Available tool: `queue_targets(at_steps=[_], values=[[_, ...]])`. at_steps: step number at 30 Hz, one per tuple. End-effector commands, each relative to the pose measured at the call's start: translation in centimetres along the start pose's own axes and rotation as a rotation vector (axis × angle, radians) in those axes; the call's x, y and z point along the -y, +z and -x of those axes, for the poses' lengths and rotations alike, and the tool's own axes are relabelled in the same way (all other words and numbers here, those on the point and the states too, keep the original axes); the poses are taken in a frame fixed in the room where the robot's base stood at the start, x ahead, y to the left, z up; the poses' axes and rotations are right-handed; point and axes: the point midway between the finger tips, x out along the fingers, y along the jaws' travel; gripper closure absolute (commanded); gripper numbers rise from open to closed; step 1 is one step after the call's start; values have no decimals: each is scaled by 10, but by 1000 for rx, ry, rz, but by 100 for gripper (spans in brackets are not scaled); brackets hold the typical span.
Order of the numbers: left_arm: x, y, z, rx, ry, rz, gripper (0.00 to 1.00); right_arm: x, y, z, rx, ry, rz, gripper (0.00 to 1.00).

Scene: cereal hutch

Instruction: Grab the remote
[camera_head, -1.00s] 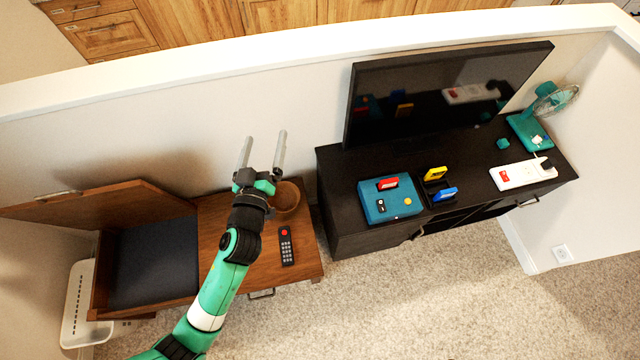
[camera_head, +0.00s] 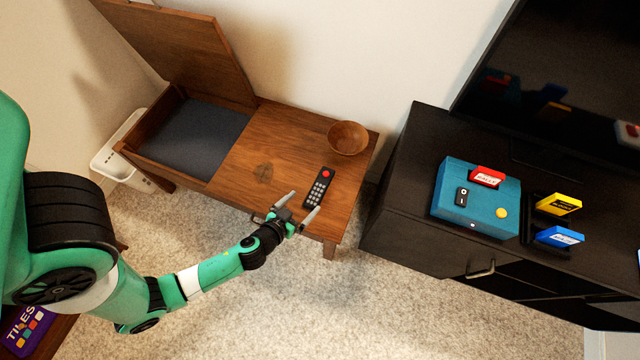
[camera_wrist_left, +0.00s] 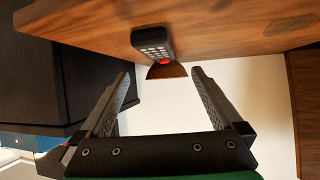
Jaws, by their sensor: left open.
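The remote (camera_head: 319,187) is black with a red button and pale keys. It lies on the wooden bench top (camera_head: 284,150), near its front right part, in the head view. My left gripper (camera_head: 303,205) is open and empty, close to the near end of the remote, with its fingers pointing toward it. The remote also shows in the left wrist view (camera_wrist_left: 152,42), beyond and above the open fingers (camera_wrist_left: 160,88). I cannot tell the exact height gap between fingers and remote. My right gripper is not in view.
A wooden bowl (camera_head: 348,138) stands behind the remote. The bench's lid (camera_head: 185,45) is raised over an open compartment at left. A black TV stand (camera_head: 412,170) with a teal console (camera_head: 465,205) is at right. Carpet in front is clear.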

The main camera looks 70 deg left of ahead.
Motion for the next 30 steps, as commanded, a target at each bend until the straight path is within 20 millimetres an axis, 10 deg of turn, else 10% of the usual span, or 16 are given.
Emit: queue_targets(at_steps=[21,30], values=[[0,0,-92,-2,-2,2,0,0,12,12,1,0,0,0],[0,-1,-95,-1,0,0,5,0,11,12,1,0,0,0]])
